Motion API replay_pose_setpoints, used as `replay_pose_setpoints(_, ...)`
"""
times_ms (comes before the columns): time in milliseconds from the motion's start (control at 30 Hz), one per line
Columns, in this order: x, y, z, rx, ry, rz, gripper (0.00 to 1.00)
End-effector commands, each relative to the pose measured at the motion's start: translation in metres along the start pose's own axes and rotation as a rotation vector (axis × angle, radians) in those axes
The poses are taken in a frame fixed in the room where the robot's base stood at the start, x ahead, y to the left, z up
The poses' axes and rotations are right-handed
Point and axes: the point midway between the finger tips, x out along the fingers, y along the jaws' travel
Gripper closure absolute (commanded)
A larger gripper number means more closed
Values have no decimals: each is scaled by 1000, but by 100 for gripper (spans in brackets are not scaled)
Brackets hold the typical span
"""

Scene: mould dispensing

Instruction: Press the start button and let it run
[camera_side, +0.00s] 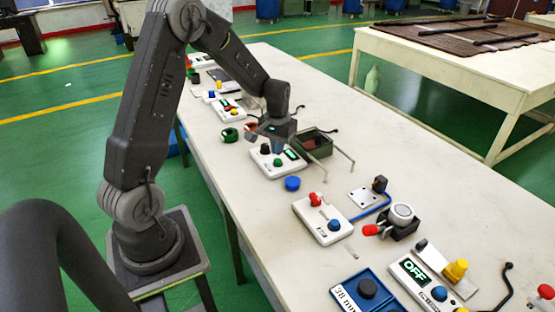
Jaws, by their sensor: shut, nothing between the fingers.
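My gripper (278,146) points down, shut and empty, over a white control box (268,171) near the middle of the table. The box carries a black knob (265,149), a green button (277,162) and a small green-lit display (292,154). The fingertips are close to the back of the box; I cannot tell whether they touch it. No label marks a start button legibly. A dark green open tray (312,143) with thin rods stands just right of the box.
A blue knob (292,183) lies in front of the box. Farther boxes (226,107) line the table's back. Bare tabletop (385,145) is free to the right.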

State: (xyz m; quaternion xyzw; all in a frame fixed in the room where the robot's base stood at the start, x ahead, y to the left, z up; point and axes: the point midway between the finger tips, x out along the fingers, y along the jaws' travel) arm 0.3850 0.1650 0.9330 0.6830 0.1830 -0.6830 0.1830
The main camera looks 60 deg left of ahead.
Motion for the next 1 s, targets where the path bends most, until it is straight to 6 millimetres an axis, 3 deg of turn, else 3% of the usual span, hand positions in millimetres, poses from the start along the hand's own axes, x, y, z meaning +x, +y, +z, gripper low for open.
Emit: replay_pose_setpoints(1000, 9, 0, 0, 0, -1, 0, 100)
